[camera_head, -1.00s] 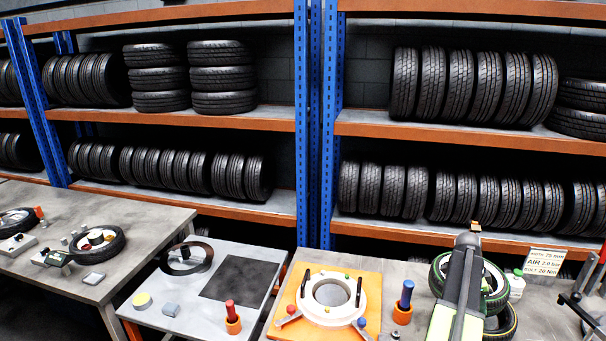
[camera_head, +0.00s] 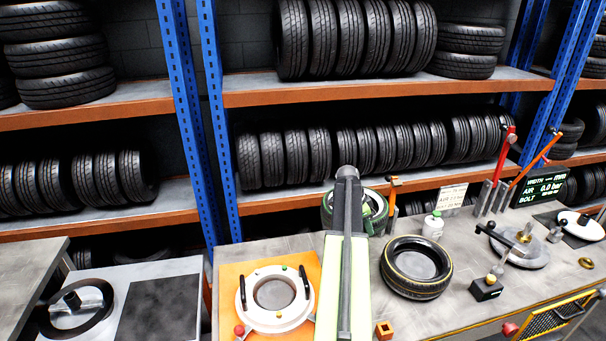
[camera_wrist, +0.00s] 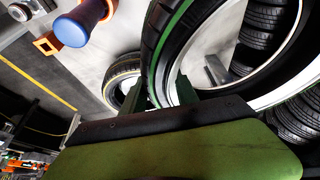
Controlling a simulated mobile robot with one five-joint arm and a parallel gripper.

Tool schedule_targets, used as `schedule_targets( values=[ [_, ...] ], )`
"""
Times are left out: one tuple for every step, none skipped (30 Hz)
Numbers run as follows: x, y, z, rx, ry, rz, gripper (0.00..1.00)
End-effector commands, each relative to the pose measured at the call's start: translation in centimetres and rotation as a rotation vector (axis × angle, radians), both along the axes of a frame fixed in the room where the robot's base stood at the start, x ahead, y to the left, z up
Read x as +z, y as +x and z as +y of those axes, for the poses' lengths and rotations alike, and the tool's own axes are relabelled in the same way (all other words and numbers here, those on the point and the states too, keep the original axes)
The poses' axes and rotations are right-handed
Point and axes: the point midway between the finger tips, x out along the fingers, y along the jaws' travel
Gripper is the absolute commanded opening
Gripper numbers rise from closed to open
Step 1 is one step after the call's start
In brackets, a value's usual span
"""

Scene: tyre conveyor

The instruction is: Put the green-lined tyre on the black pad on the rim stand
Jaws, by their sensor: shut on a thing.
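The green-lined tyre (camera_head: 327,208) stands on edge behind my arm in the head view. In the wrist view the tyre (camera_wrist: 163,50) fills the upper right, its green line facing me. My gripper (camera_wrist: 162,92) is shut on its near wall; in the head view the gripper (camera_head: 370,208) is partly hidden by my arm. The tyre seems held above the bench, though its lower edge is hidden. The black pad (camera_head: 158,310) lies bare and flat on the grey rim stand (camera_head: 122,275) at the lower left, beside a dark ring with a metal rim (camera_head: 80,297).
A yellow-lined tyre (camera_head: 412,290) lies flat on the bench right of my arm. An orange plate (camera_head: 230,285) with a white ring fixture (camera_head: 258,315) lies between arm and pad. A white bottle (camera_head: 432,228) and sign (camera_head: 452,198) stand behind. Shelves back the bench.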

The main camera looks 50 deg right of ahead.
Motion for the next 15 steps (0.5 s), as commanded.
schedule_targets(
  values=[
    [0.1,-0.1,-0.2,-0.002,-0.003,-0.001,0.0],
    [0.1,-0.2,-0.2,-0.004,-0.003,0.0,0.0],
    [0.0,-0.3,-0.3,-0.006,-0.003,-0.001,0.0],
    [0.0,-0.4,-0.3,-0.006,-0.003,-0.001,0.0],
    [-0.1,-0.4,-0.3,-0.007,-0.003,0.0,0.0],
    [-0.3,-0.5,-0.4,-0.008,-0.003,-0.001,0.0],
    [-0.6,-0.5,-0.4,-0.009,-0.003,-0.001,0.0],
    [-0.9,-0.6,-0.4,-0.01,-0.003,0.0,0.0],
    [-1.5,-0.6,-0.5,-0.01,-0.003,0.0,0.0],
    [-2.0,-0.6,-0.5,-0.011,-0.003,-0.001,0.0],
    [-2.6,-0.7,-0.5,-0.011,-0.003,-0.001,0.0],
    [-3.4,-0.7,-0.5,-0.011,-0.003,-0.001,0.0],
    [-4.1,-0.7,-0.5,-0.012,-0.003,-0.001,0.0],
    [-4.8,-0.7,-0.6,-0.012,-0.003,0.0,0.0],
    [-5.8,-0.8,-0.6,-0.012,-0.003,0.0,0.0]
  ],
)
